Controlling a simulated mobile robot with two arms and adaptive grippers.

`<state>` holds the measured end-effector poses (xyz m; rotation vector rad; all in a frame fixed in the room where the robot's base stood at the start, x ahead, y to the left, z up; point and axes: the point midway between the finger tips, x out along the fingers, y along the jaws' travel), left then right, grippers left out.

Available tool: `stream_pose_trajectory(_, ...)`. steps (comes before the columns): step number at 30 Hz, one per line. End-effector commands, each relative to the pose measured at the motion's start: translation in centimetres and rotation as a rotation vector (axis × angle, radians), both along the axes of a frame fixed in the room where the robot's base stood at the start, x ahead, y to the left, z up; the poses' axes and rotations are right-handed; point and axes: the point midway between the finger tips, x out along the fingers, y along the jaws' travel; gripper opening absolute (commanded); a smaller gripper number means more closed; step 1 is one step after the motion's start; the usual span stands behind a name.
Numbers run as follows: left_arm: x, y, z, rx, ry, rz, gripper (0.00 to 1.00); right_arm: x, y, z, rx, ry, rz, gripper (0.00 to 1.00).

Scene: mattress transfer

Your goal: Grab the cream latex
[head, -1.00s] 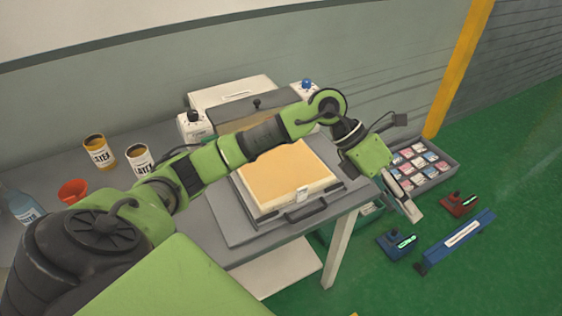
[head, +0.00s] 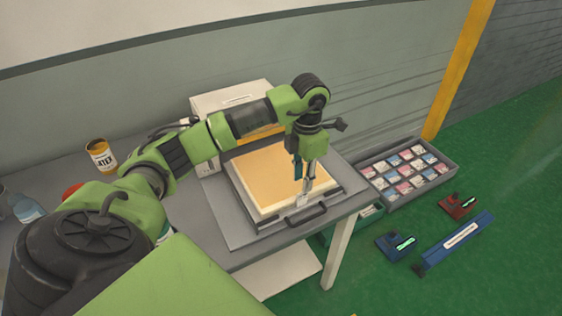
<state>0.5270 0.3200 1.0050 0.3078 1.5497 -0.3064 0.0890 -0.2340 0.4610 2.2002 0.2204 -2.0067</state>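A flat cream-yellow slab (head: 265,172), which looks like the cream latex, lies in a shallow pale frame (head: 272,213) on the grey table. My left gripper (head: 306,192) points down over the front right part of the frame, close to the slab's right edge. Its fingers look near each other; whether they touch the slab or hold anything is unclear. A can with a partly readable latex label (head: 102,157) stands at the back left of the table. My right gripper is out of view.
A pale box-like machine (head: 232,98) stands behind the frame, partly hidden by my arm. A black handle (head: 306,216) is at the frame's front. A grey tray of small packets (head: 446,180) is right of the table, above green floor.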

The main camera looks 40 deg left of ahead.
Motion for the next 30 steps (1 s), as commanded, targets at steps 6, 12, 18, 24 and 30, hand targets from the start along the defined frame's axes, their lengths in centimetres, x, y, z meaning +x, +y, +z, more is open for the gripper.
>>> stream_pose_trajectory(6,0.0,-0.1,-1.6,-0.002,0.005,-0.001,0.25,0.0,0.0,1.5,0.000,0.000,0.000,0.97)
stream_pose_trajectory(12,0.2,0.0,-4.6,-0.003,0.003,0.000,0.25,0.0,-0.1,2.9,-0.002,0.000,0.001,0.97)
stream_pose_trajectory(18,0.3,0.0,-5.7,-0.001,-0.001,-0.002,0.25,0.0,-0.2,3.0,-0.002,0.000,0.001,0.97)
stream_pose_trajectory(24,0.3,0.0,-5.7,-0.001,-0.001,-0.002,0.09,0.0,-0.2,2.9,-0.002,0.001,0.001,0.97)
stream_pose_trajectory(30,0.3,0.0,-5.6,-0.001,-0.002,-0.001,0.00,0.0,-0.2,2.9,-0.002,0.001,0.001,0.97)
